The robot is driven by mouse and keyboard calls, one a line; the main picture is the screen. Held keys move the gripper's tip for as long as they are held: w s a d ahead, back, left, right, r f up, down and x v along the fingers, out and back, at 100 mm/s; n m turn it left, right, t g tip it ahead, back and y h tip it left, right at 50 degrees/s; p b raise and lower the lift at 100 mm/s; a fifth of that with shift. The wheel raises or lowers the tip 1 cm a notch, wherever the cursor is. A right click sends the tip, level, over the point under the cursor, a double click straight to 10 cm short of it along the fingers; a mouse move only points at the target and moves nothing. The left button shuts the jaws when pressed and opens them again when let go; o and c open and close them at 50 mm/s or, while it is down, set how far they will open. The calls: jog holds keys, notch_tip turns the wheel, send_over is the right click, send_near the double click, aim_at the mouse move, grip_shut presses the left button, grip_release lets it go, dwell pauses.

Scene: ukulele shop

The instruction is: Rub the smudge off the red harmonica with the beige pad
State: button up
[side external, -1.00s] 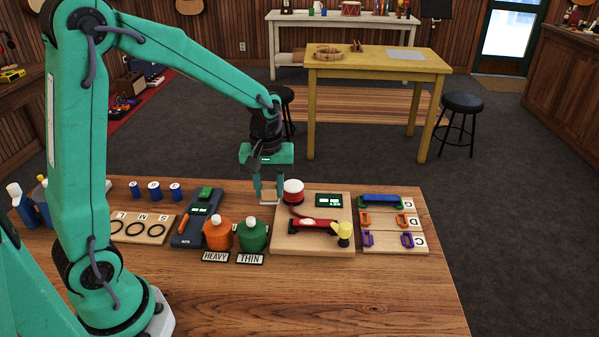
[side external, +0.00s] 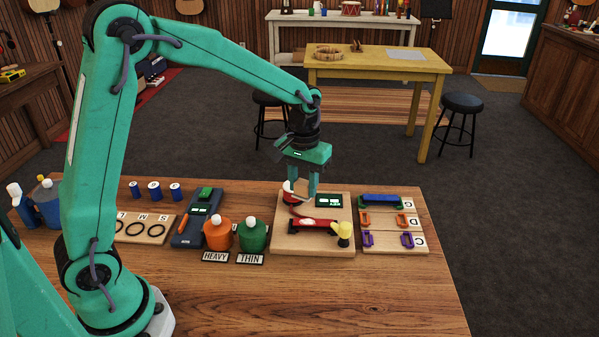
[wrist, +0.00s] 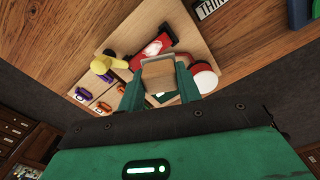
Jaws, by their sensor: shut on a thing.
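The red harmonica (side external: 318,225) lies on a wooden board (side external: 285,248), beside a yellow knob (side external: 344,229). In the wrist view the harmonica (wrist: 143,60) carries a pale smudge (wrist: 152,48) on its upper face. My gripper (side external: 301,196) is above the back part of the board, behind the harmonica. It is shut on the beige pad (wrist: 158,73), a block whose face shows between the fingers in the wrist view. In the side view I cannot make out the pad clearly. The pad appears close to the harmonica; I cannot tell whether they touch.
A red tin with a white top (wrist: 205,79) stands right beside my fingers, partly hidden in the side view. Orange (side external: 217,234) and green (side external: 252,236) bottles stand left of the board.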

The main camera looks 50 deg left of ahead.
aim_at(321, 222)
jog(key=shift+w+d+r+m, duration=0.15)
jog(key=shift+w+d+m, duration=0.5)
jog(key=shift+d+m, duration=0.2)
jog(key=shift+w+d+r+m, duration=0.1)
jog(key=shift+w+d+m, duration=0.55)
jog(key=shift+d+m, duration=0.15)
jog(key=shift+f, duration=0.1)
jog(key=shift+f, duration=3.45)
jog(key=shift+s+a+f, duration=0.4)
jog(key=shift+f, duration=0.05)
jog(key=shift+s+a, duration=1.8)
jog(key=w+d, duration=0.4)
jog(key=shift+w+d, duration=0.3)
notch_tip(321, 222, up, 8)
jog(key=shift+s+a, duration=0.15)
